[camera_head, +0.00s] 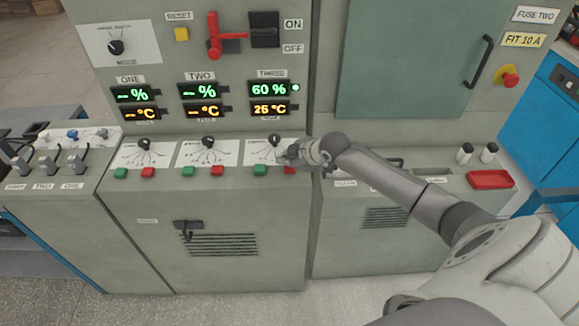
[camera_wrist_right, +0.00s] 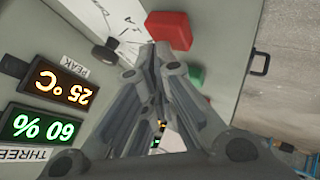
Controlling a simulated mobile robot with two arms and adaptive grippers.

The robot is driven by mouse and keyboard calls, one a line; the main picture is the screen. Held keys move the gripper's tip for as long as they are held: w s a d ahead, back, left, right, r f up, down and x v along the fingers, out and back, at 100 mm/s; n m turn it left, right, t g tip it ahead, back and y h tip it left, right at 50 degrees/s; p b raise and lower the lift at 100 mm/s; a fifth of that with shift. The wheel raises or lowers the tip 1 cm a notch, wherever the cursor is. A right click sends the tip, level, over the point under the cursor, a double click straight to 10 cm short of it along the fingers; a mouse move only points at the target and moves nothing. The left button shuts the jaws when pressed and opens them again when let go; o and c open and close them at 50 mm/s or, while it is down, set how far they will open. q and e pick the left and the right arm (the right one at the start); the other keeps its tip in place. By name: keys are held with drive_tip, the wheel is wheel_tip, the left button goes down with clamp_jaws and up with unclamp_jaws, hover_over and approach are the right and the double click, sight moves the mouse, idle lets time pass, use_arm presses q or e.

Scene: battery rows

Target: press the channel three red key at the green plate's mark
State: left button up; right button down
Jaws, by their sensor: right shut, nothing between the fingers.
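The channel three red key (camera_head: 290,169) is on the console ledge, partly covered by my right gripper (camera_head: 292,154). In the right wrist view the red key (camera_wrist_right: 170,29) is a red block just beyond the shut, empty fingers (camera_wrist_right: 155,52). The fingertips are very close to it; I cannot tell if they touch. The channel three green key (camera_head: 260,170) is beside the red one, and also shows in the wrist view (camera_wrist_right: 197,74). The channel three display (camera_head: 270,90) reads 60 % and 25 °C, with a green lamp lit. I cannot make out a green plate's mark. My left gripper is out of view.
Channel three's selector knob (camera_head: 274,139) stands behind the keys. Channel two's red key (camera_head: 217,170) and channel one's red key (camera_head: 148,172) are to the left. A red tray (camera_head: 491,180) and two small dark-topped jars (camera_head: 465,153) are at right.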

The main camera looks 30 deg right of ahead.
sight(287, 168)
drive_tip(key=shift+f, duration=0.35)
idle(0.4)
drive_tip(key=shift+r+p, duration=0.85)
drive_tip(key=shift+r, duration=0.15)
wheel_tip(287, 168, up, 5)
drive_tip(key=p, duration=0.5)
drive_tip(key=shift+f, duration=0.2)
